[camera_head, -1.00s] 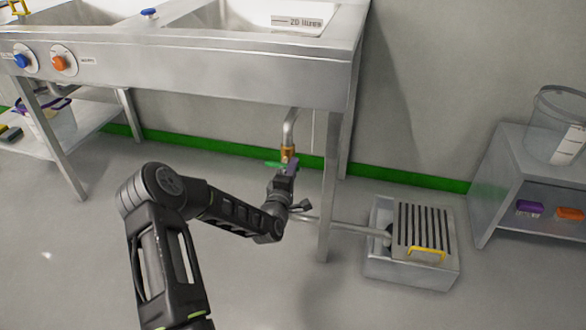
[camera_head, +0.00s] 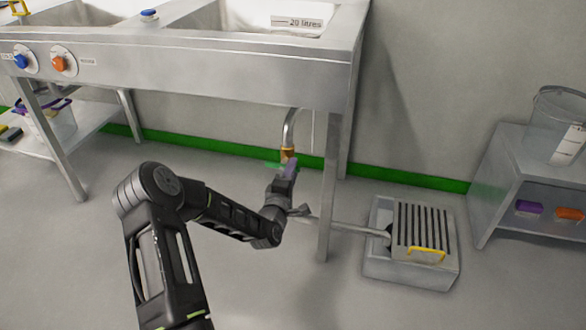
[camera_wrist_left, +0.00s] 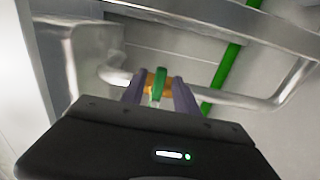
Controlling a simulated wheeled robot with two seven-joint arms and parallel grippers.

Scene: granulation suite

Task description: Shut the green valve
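The green valve handle (camera_head: 274,165) is on the brass fitting (camera_head: 288,153) of the drain pipe under the sink. My left gripper (camera_head: 290,168) is at the valve, its purple-grey fingers pointing up at it. In the left wrist view the green handle (camera_wrist_left: 157,84) stands between the two fingers of my left gripper (camera_wrist_left: 160,86), with a gap visible on each side. The gripper is open around it. The orange-brass body shows behind the handle. My right gripper is in neither view.
The steel sink (camera_head: 200,75) stands over the valve, and its front leg (camera_head: 326,190) is just right of my gripper. A pipe runs to a grated floor box (camera_head: 410,275) with a yellow handle. A shelf unit (camera_head: 500,190) stands at right. Open floor lies in front.

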